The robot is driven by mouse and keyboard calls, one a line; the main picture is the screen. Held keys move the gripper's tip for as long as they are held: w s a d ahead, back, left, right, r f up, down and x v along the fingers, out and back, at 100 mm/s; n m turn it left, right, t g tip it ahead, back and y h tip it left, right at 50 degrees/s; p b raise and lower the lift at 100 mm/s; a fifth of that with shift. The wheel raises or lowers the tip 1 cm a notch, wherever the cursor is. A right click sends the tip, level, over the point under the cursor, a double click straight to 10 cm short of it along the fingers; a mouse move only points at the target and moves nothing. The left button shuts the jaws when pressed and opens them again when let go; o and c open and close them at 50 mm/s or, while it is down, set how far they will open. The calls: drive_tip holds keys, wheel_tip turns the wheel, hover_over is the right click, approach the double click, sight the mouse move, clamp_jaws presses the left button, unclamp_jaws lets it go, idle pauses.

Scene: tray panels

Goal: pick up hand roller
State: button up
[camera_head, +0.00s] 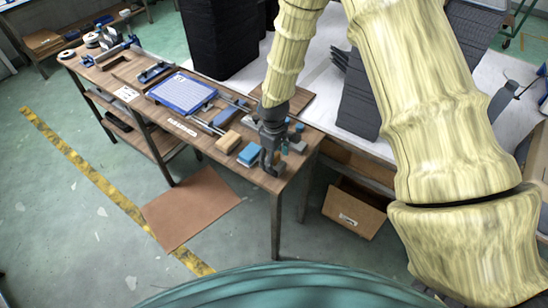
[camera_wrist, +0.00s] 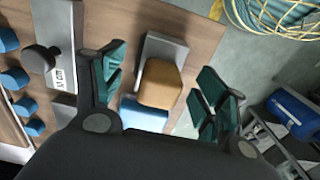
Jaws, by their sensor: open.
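My gripper (camera_head: 271,160) is at the right end of the long wooden table in the head view. In the wrist view its green-padded fingers (camera_wrist: 163,80) are spread apart, with no object clamped between them. A tan-brown block-like piece (camera_wrist: 160,84) shows between the fingers, by a grey plate (camera_wrist: 166,50); a light-blue piece (camera_wrist: 143,117) is just below it. A dark round-headed piece (camera_wrist: 39,59) lies left of the fingers. I cannot tell which of these is the hand roller. In the head view my gripper partly hides the small items around it.
The wooden table (camera_head: 150,107) holds a blue tray panel (camera_head: 183,93), a tan block (camera_head: 228,141) and a blue block (camera_head: 250,154). Several blue cylinders (camera_wrist: 15,78) line the wrist view's left side. A cardboard box (camera_head: 354,208) stands on the floor right of the table.

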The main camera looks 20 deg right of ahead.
drive_tip(key=shift+w+f, duration=0.15)
drive_tip(key=shift+f, duration=0.4)
drive_tip(key=shift+s+f+p, duration=0.2)
drive_tip(key=shift+f+p, duration=0.1)
drive_tip(key=shift+f, duration=0.25)
drive_tip(key=shift+w, duration=0.1)
drive_tip(key=shift+f, duration=0.1)
drive_tip(key=c, duration=1.4)
